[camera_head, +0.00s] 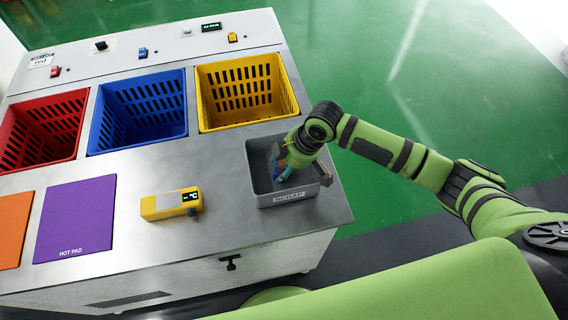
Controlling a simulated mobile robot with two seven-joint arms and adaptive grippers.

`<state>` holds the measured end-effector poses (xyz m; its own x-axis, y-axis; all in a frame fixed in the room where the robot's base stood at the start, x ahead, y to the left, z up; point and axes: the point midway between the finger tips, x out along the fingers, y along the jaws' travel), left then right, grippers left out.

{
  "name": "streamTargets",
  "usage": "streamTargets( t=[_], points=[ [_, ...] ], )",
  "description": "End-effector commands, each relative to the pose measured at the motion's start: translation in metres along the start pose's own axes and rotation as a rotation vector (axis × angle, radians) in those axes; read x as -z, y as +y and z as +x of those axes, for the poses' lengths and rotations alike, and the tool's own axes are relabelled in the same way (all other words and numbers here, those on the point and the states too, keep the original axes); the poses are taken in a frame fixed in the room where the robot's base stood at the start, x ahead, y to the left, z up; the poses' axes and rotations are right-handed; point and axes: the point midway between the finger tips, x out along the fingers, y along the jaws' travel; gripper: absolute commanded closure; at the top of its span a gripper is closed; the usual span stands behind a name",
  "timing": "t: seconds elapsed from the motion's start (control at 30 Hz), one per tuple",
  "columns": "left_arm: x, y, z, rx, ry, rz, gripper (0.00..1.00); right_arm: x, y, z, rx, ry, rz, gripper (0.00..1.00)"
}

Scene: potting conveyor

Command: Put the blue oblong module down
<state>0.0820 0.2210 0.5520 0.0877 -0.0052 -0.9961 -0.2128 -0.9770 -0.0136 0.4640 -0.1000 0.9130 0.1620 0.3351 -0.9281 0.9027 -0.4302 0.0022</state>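My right gripper (281,168) points down into the grey bin marked SCRAP (290,197) at the right end of the steel bench. A small blue piece (282,176), which may be the blue oblong module, shows at the fingertips inside the bin. The wrist and fingers hide much of it, so I cannot tell whether the fingers are closed on it or whether it touches the bin floor. My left gripper is out of view.
Red (42,130), blue (138,110) and yellow (246,90) slatted baskets line the back of the bench. A yellow meter (171,204) lies left of the grey bin. A purple hot pad (76,218) and an orange pad (14,229) lie further left.

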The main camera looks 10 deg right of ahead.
Motion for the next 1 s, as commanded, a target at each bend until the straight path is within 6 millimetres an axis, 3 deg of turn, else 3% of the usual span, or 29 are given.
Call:
streamTargets(
  t=[0.47,1.0],
  points=[
    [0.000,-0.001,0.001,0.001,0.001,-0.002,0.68,0.001,0.000,-0.009,0.000,0.002,0.000,0.30],
    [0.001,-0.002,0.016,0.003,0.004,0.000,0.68,0.001,0.001,-0.109,-0.002,0.002,-0.001,0.30]
  ],
)
